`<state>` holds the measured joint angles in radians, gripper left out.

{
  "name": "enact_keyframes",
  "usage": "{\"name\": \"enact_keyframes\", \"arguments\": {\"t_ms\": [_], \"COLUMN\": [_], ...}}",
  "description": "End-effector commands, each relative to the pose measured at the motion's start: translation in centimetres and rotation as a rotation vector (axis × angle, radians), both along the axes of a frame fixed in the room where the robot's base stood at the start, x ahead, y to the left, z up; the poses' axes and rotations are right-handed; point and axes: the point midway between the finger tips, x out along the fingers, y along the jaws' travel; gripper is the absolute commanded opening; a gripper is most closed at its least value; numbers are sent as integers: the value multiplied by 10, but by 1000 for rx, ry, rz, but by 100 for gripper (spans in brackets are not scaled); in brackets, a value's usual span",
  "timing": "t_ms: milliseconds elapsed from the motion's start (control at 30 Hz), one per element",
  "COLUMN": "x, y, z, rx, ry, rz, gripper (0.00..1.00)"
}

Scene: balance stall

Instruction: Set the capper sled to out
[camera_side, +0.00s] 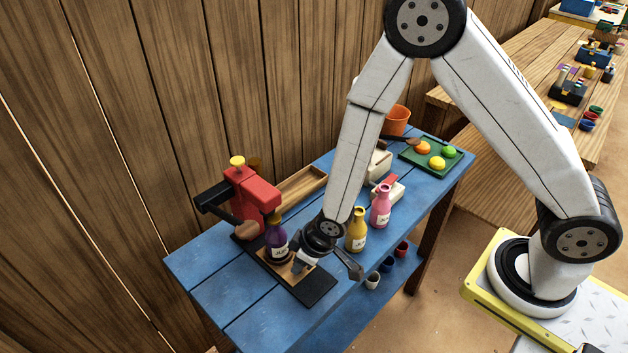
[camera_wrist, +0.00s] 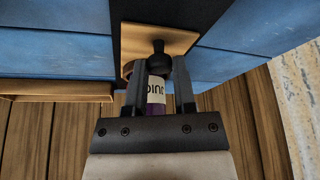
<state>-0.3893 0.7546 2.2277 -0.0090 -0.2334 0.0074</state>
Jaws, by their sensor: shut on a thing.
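The capper is a red press (camera_side: 252,195) with a wooden-ended lever, standing on a black base (camera_side: 316,288). Its wooden sled (camera_side: 279,270) lies on this base, and also shows in the wrist view (camera_wrist: 183,40). An upright purple juice bottle (camera_side: 276,245) stands on the sled; its label shows between my fingers in the wrist view (camera_wrist: 156,92). My gripper (camera_side: 298,266) is low over the sled, right of the bottle. In the wrist view my fingers (camera_wrist: 159,68) are shut on the sled's black knob (camera_wrist: 158,49). The side view hides this grip.
A yellow bottle (camera_side: 357,230) and a pink bottle (camera_side: 380,206) stand to the right on the blue table (camera_side: 225,293). A wooden tray (camera_side: 302,187) lies behind. A green tray (camera_side: 410,157) with fruit and an orange bucket (camera_side: 396,120) are at the far end.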

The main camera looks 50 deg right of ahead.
Motion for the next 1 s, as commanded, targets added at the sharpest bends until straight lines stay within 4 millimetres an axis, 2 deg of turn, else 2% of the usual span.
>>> {"name": "enact_keyframes", "arguments": {"t_ms": [600, 1000], "x": [-60, -69], "y": [1, 0], "z": [-1, -1], "rx": [-2, -5], "ry": [2, 7], "rz": [5, 9], "gripper": [0, 0]}}
